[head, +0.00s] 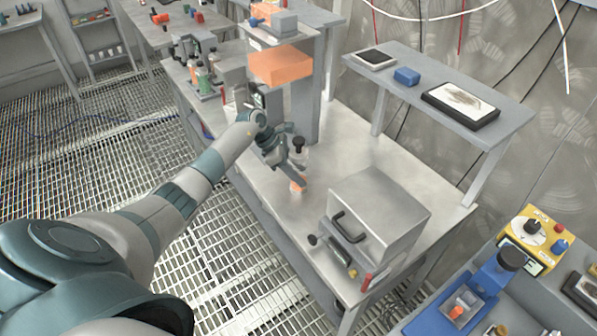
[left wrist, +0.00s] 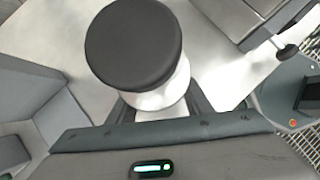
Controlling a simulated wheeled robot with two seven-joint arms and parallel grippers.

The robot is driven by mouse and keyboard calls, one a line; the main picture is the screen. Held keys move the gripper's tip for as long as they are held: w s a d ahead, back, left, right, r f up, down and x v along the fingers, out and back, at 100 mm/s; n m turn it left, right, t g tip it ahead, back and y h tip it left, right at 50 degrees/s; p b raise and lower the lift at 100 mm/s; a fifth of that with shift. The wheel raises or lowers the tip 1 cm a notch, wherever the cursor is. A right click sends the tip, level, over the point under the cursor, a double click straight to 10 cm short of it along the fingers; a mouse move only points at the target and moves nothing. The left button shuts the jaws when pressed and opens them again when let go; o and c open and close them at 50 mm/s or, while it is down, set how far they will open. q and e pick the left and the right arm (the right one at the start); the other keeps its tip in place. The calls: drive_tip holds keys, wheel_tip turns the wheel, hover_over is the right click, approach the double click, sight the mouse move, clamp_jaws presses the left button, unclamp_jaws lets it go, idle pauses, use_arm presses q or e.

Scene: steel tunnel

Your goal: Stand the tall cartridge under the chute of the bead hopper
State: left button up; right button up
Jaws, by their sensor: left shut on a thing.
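The tall cartridge (head: 299,146) has a black cap and a pale body. My left gripper (head: 296,160) is shut around its body and holds it roughly upright at the bench. In the left wrist view the black cap (left wrist: 133,45) and white body (left wrist: 165,92) sit between the fingers (left wrist: 160,108). A small orange patch shows just below the gripper; I cannot tell whether it belongs to the cartridge. The bead hopper (head: 280,66) is an orange box by a grey column (head: 304,105), behind the gripper. Its chute is not clearly visible. My right gripper is not in view.
A steel box with a black handle (head: 378,215) stands right of the gripper. Bottles (head: 203,80) stand at the back left. The bench (head: 355,150) is bare between column and steel box.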

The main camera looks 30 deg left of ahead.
use_arm(q)
drive_tip(key=shift+f, duration=0.1)
drive_tip(key=o, duration=1.3)
drive_tip(key=shift+r, duration=0.25)
drive_tip(key=shift+s+a+r, duration=0.15)
drive_tip(key=shift+a+r, duration=0.05)
drive_tip(key=shift+a, duration=0.05)
drive_tip(key=b+v, duration=0.4)
drive_tip(key=v, duration=0.7)
drive_tip(key=shift+r, duration=0.1)
